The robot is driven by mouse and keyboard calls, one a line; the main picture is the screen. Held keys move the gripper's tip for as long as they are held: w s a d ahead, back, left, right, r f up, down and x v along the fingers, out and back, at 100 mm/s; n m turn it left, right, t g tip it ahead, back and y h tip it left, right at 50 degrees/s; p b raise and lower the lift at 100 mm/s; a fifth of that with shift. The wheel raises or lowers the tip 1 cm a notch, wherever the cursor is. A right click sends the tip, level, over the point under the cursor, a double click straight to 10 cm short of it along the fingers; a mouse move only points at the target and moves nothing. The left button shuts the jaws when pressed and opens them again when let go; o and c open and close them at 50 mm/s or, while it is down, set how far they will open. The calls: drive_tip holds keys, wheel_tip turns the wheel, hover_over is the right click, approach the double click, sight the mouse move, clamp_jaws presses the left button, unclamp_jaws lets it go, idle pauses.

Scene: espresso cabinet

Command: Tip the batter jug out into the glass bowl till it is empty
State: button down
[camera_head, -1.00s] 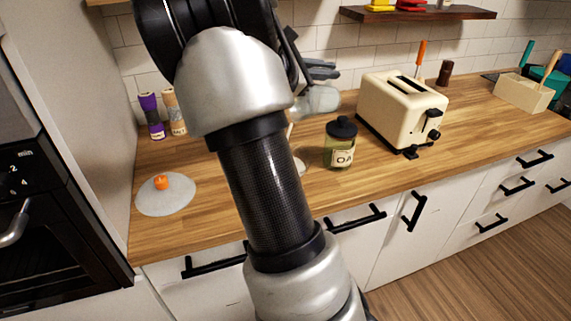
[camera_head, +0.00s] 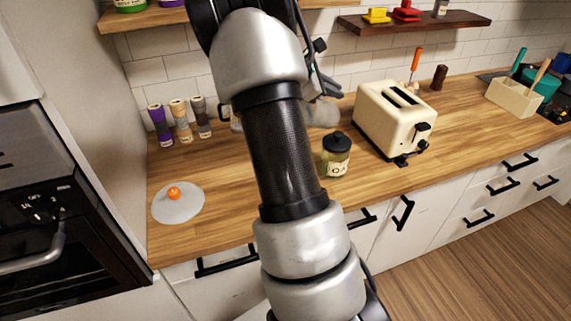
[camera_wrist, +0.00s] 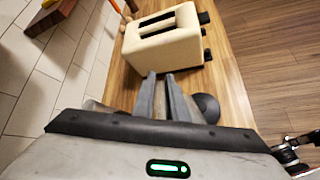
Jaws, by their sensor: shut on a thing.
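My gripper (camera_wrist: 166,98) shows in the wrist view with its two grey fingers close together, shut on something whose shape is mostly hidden. In the head view my arm covers most of the gripper and what it holds. A pale grey rounded form (camera_head: 320,113) shows right of my arm, below dark finger-like parts. I cannot tell if it is part of the batter jug. A small dark loop and grey edge (camera_head: 234,120) show left of my arm. I cannot make out the glass bowl or any batter; the counter behind my arm is hidden.
A dark-lidded labelled jar (camera_head: 336,157) stands right of my arm. A cream toaster (camera_head: 393,118) is beyond it. A white disc with an orange knob (camera_head: 178,204) lies at left. Several spice jars (camera_head: 181,121) stand by the wall.

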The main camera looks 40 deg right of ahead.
drive_tip(key=shift+s+d+r+y+p, duration=0.1)
drive_tip(key=shift+d+r+y+p, duration=0.35)
drive_tip(key=shift+p, duration=0.7)
drive_tip(key=shift+d+f+y+b, duration=0.3)
drive_tip(key=shift+f+y+b, duration=0.2)
drive_tip(key=shift+f, duration=0.25)
drive_tip(key=d+f+y, duration=0.5)
drive_tip(key=y, duration=0.4)
drive_tip(key=shift+d+f, duration=0.35)
drive_tip(key=shift+f, duration=0.05)
